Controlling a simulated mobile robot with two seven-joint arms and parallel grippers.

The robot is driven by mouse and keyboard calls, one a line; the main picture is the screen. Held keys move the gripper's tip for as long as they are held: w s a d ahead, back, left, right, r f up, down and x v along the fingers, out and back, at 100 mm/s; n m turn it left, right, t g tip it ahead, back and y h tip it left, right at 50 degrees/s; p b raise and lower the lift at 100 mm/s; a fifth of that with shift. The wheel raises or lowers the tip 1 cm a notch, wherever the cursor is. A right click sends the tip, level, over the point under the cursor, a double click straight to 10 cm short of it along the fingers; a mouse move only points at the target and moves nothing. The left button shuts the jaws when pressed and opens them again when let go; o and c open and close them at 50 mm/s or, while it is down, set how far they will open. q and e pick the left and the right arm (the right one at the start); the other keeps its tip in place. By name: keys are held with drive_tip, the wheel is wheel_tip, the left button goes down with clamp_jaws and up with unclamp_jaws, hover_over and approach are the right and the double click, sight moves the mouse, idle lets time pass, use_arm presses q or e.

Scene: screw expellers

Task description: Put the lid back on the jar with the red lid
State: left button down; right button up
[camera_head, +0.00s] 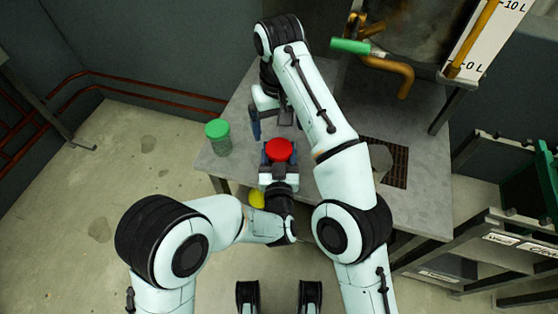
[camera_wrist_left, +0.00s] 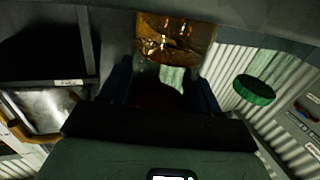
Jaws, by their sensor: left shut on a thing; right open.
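The red lid (camera_head: 279,150) is seen from above between the fingers of my left gripper (camera_head: 279,157), at the near edge of the grey table. My left gripper is shut on it; I cannot tell whether any jar is under it. A dark red patch shows between the left fingers in the left wrist view (camera_wrist_left: 155,92). My right gripper (camera_head: 271,118) is open, just beyond the red lid, its fingers apart and pointing down. No open jar shows clearly; the arms hide part of the table.
A clear jar with a green lid (camera_head: 217,138) stands on the table (camera_head: 235,105) left of the grippers. A yellow object (camera_head: 256,197) is partly hidden below the left gripper. A dark grate (camera_head: 385,165) lies to the right. A green-handled valve (camera_head: 350,47) and brass pipe (camera_head: 398,72) are behind.

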drive_tip(key=shift+r, duration=0.15)
use_arm(q)
drive_tip(key=shift+c, duration=0.8)
unclamp_jaws()
drive_tip(key=s+p, duration=0.1)
drive_tip(key=s, duration=1.2)
drive_tip(key=shift+s, duration=0.2)
use_arm(e)
drive_tip(key=shift+s+r, duration=0.15)
drive_tip(key=shift+r, duration=0.5)
use_arm(q)
drive_tip(key=shift+r, duration=0.1)
use_arm(e)
drive_tip(key=shift+r, duration=0.1)
